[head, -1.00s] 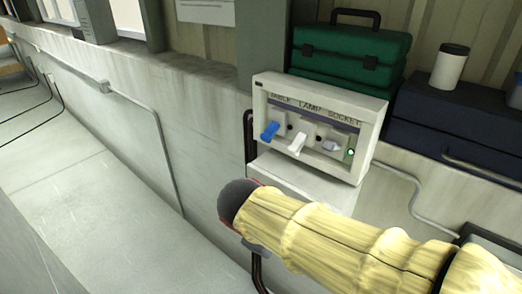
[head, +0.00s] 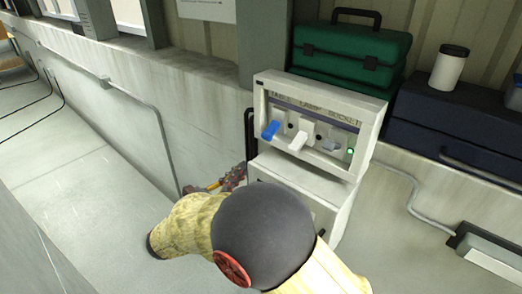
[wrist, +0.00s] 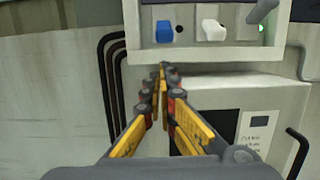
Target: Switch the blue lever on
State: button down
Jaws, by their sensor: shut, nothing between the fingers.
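The blue lever (head: 271,129) is the leftmost of three levers on a pale switch panel (head: 264,92). It sticks out and slants downward. In the wrist view the blue lever (wrist: 164,32) appears end-on near the top. My gripper (wrist: 163,70) is shut and empty, its fingertips just below the panel's lower edge and below the blue lever in the picture, apart from the lever. In the head view my gripper (head: 238,176) shows small and partly hidden behind my arm, left of the panel's base.
A white lever (head: 298,141) stands beside the blue one, then a grey lever (head: 331,145) and a lit green lamp (head: 350,153). A pale cabinet (wrist: 240,95) lies below the panel. Dark pipes (wrist: 112,75) run at its left. A green toolbox (head: 350,50) stands behind.

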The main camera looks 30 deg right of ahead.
aim_at(271, 131)
jog(key=b+x, duration=0.2)
jog(key=x, duration=0.8)
jog(key=shift+d, duration=0.1)
jog(key=shift+r, duration=0.1)
jog(key=shift+r+p, duration=0.15)
jog(key=shift+p, duration=0.15)
jog(key=shift+s+a+y+p, duration=0.1)
jog(key=shift+a+y+p, duration=0.1)
jog(key=shift+y+p, duration=0.15)
